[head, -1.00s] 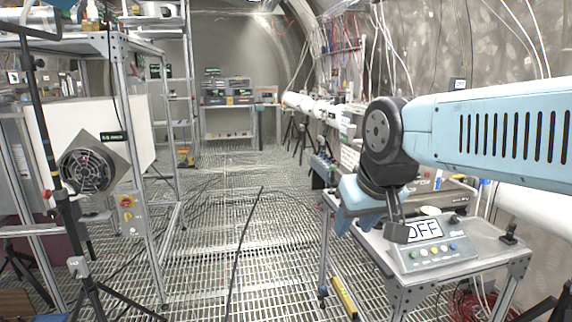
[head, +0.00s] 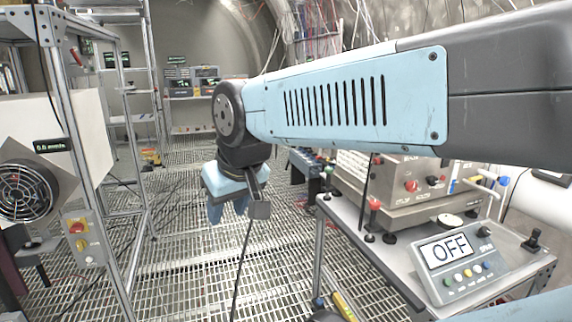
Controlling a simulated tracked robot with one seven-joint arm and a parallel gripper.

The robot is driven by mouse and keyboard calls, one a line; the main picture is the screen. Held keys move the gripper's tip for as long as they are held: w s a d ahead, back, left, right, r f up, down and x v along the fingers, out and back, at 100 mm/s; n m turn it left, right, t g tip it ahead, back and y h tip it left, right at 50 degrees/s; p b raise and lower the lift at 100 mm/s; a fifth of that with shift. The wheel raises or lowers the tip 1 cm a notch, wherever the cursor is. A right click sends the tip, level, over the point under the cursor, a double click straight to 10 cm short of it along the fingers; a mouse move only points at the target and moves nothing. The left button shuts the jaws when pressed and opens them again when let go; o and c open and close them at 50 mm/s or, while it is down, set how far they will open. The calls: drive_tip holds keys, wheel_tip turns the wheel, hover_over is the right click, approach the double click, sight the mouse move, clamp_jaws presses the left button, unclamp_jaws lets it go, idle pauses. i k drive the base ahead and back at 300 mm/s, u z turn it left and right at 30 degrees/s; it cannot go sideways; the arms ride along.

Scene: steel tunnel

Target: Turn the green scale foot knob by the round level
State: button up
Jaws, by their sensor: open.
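A small round pale disc (head: 450,220) lies behind the display. My gripper (head: 228,212) is blue, points down and is open and empty. It hangs over the floor grating, left of the table and well apart from the scale.
A red-topped black post (head: 374,220) stands on the table left of the scale, before a grey instrument (head: 408,180) with knobs. A joystick (head: 533,240) is at the scale's right. A shelf frame with a fan (head: 24,193) is at left. The grated floor between is mostly free.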

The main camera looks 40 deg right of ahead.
sight(328, 170)
drive_tip(key=z, duration=0.25)
drive_tip(key=i, duration=1.1)
drive_tip(key=z, duration=0.55)
